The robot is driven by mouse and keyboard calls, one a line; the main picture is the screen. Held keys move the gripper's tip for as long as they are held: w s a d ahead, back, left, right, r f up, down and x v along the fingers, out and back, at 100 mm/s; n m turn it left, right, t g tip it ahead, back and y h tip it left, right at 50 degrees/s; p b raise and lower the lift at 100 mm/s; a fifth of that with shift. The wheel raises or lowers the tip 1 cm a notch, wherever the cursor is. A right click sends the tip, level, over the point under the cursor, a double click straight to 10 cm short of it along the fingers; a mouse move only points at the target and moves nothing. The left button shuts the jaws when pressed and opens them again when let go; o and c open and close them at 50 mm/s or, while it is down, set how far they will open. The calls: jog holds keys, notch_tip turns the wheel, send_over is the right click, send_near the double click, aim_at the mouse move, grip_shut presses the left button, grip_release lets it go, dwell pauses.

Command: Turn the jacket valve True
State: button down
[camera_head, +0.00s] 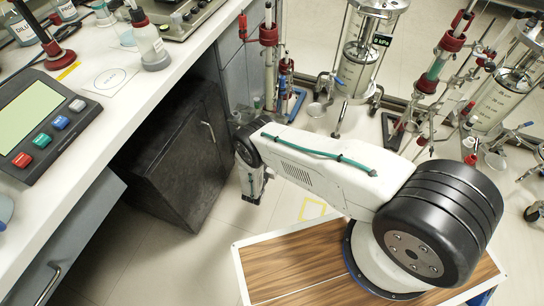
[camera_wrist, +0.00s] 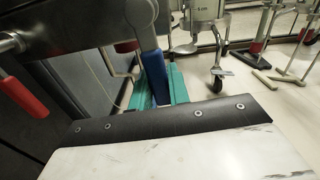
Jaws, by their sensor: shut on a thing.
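In the wrist view, a blue lever handle (camera_wrist: 152,72) stands up between the teal fingers of my gripper (camera_wrist: 160,92). My gripper is shut on this handle. A red handle (camera_wrist: 22,94) slants at the left of the same view, on a metal fitting, apart from the fingers. No label shows which valve is the jacket valve. In the head view my arm hides the fingertips and the blue handle.
In the head view a clear column (camera_head: 364,55) with a kPa display stands behind my arm, with a red-clamped column (camera_head: 268,65) to its left. More columns (camera_head: 500,95) stand at the right. A white bench (camera_head: 120,105) and a dark cabinet (camera_head: 175,160) are at the left.

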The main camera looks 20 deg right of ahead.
jog(key=shift+w+a+m, duration=0.1)
jog(key=shift+a+m, duration=0.3)
jog(key=c, duration=1.3)
grip_release()
jog(key=shift+a, duration=0.15)
jog(key=shift+d, duration=0.2)
jog(key=shift+v, duration=3.9)
